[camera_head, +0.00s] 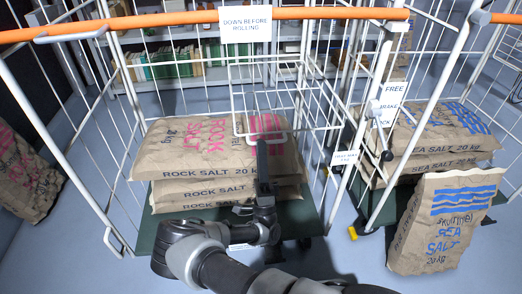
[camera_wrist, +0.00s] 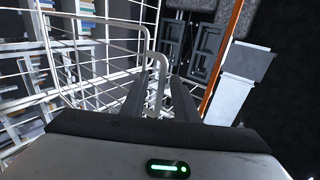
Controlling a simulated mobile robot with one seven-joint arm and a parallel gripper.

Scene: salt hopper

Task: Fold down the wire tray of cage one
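The wire tray (camera_head: 232,98) is a white wire frame inside the left roll cage (camera_head: 125,110), above the salt sacks. I cannot tell its exact tilt. My gripper (camera_head: 262,143) is at the tray's lower front edge, pointing up and away from my arm. In the wrist view my gripper (camera_wrist: 160,80) has two dark fingers set apart, with a white bent wire bar (camera_wrist: 163,66) between them. A gap shows beside the bar, so the fingers do not look closed on it. Which cage is marked one is not readable.
Rock salt sacks (camera_head: 190,150) lie stacked on the left cage's base. An orange bar (camera_head: 150,20) crosses its front top, with a sign (camera_head: 245,24) reading "down before rolling". Sea salt sacks (camera_head: 435,165) lie right, one sack (camera_head: 445,222) leaning in front. Another sack (camera_head: 25,180) stands far left.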

